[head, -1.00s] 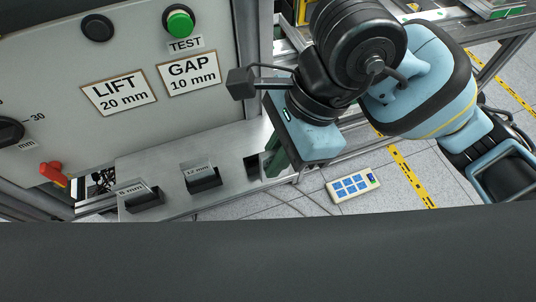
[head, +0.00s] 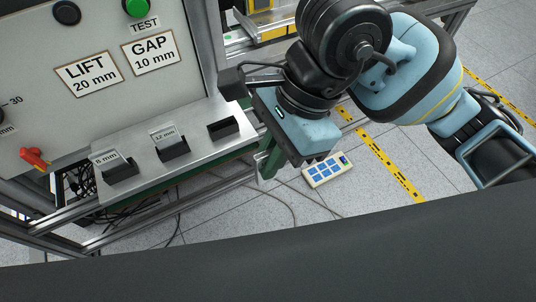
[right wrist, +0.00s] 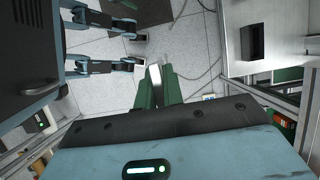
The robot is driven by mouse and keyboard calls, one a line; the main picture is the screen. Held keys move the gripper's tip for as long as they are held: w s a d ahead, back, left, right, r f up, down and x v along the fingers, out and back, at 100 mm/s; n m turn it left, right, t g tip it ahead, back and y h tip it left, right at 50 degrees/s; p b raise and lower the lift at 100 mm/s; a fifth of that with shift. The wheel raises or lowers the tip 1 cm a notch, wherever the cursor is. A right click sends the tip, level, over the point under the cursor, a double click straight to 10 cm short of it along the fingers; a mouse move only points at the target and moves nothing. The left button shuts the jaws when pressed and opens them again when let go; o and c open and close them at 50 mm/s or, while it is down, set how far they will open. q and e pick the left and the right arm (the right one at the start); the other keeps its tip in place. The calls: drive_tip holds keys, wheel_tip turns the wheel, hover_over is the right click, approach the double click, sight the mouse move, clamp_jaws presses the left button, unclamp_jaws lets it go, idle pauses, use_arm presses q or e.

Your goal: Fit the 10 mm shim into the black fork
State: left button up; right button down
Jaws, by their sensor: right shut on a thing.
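My right gripper (head: 268,157) hangs just right of the shelf's end in the head view, above the floor. In the right wrist view its green fingers (right wrist: 157,92) are shut on a thin, bright metal shim (right wrist: 156,76); no size marking on it can be read. An empty black holder (head: 223,128) sits at the right end of the shelf, and an empty holder also shows in the right wrist view (right wrist: 252,41). I cannot make out the black fork in either view. My left gripper is not in view.
Shims marked 8 mm (head: 106,156) and 12 mm (head: 164,134) stand in black holders on the metal shelf (head: 137,137). The panel above carries a GAP 10 mm sign (head: 151,53) and a LIFT 20 mm sign (head: 88,74). A pale keypad-like box (head: 328,170) lies on the floor.

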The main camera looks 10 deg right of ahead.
drive_tip(key=w+d+f+n+g+h, duration=0.1)
drive_tip(key=w+d+f+n+h, duration=0.1)
drive_tip(key=d+f+n, duration=0.3)
drive_tip(key=w+d+f+n+g+h, duration=0.2)
drive_tip(key=d+f+n, duration=0.3)
drive_tip(key=d+n, duration=0.4)
drive_tip(key=w+d, duration=0.1)
drive_tip(key=d, duration=0.2)
drive_tip(key=shift+w+f, duration=0.3)
drive_tip(key=shift+w+a, duration=0.1)
